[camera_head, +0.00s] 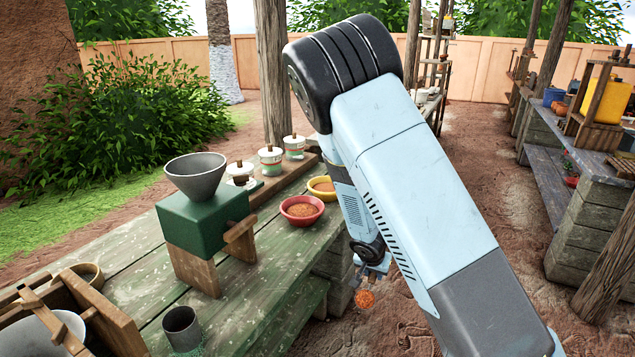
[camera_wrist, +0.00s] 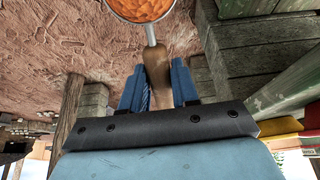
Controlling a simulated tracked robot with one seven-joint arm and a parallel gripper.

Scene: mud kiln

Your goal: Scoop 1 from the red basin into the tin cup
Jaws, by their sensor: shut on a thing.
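My gripper (camera_head: 373,270) is shut on the wooden handle of a scoop, which also shows between my blue fingers in the wrist view (camera_wrist: 156,62). The scoop's round metal bowl (camera_head: 365,299) holds an orange-red, grainy fill. It hangs past the right edge of the bench, over the ground. The red basin (camera_head: 302,210) stands on the bench, left of my gripper, with a brownish-orange fill. The tin cup (camera_head: 182,328), grey and upright, stands near the front of the bench. Its bottom inside is not clear.
A green mill with a grey funnel (camera_head: 196,176) stands between the cup and red basin. A yellow basin (camera_head: 322,188) sits just behind the red one. Several lidded jars (camera_head: 270,160) line the back. A wooden frame (camera_head: 90,315) is left of the cup.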

